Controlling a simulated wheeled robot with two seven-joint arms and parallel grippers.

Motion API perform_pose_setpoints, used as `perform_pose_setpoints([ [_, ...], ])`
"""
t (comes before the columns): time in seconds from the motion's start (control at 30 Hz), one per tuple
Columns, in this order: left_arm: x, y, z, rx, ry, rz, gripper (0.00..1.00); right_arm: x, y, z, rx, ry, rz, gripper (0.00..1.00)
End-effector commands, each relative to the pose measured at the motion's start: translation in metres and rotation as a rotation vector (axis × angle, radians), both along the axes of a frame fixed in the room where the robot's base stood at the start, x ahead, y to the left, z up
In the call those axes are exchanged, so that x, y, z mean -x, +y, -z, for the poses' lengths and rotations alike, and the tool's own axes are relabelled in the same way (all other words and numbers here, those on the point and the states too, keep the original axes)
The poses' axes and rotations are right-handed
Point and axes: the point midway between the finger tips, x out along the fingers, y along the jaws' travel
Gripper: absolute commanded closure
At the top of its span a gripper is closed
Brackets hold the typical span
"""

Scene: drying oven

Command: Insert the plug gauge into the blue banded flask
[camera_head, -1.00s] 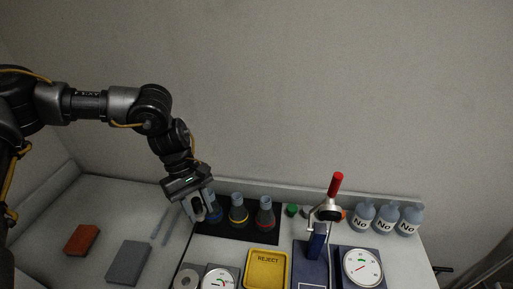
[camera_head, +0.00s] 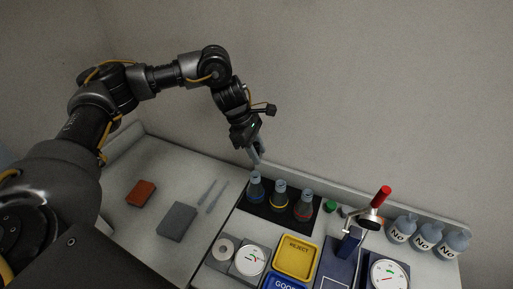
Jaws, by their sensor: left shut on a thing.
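The blue banded flask (camera_head: 256,188) stands upright at the left end of a row of three flasks on a black mat (camera_head: 246,211). My left gripper (camera_head: 256,158) points down just above the neck of this flask. It is shut on a slim thing, apparently the plug gauge, of which little can be made out between the fingers. Whether its tip touches or enters the flask mouth cannot be told. My right gripper is not in view.
Close on the right are the yellow banded flask (camera_head: 279,199) and the red banded flask (camera_head: 304,208). In front lie a yellow REJECT tray (camera_head: 296,278) and a dial gauge (camera_head: 250,260). A red-handled press (camera_head: 380,198) and white-labelled bottles (camera_head: 427,236) stand right. A wall rises behind.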

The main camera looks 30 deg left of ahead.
Motion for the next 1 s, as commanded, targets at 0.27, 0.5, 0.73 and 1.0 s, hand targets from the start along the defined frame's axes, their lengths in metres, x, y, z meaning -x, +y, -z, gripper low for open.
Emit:
perform_pose_setpoints([
  [0.27, 0.000, 0.001, 0.002, -0.003, 0.003, 0.001, 0.96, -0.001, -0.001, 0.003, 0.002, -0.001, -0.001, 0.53],
  [0.5, 0.001, 0.003, 0.014, -0.005, 0.008, 0.001, 0.96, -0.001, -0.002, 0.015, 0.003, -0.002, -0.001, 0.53],
  [0.73, 0.001, 0.002, 0.035, -0.004, 0.008, 0.002, 0.96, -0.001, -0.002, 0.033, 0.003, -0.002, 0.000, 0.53],
  [1.0, 0.001, 0.002, 0.051, -0.005, 0.008, 0.002, 0.96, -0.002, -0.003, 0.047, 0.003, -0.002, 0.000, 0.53],
])
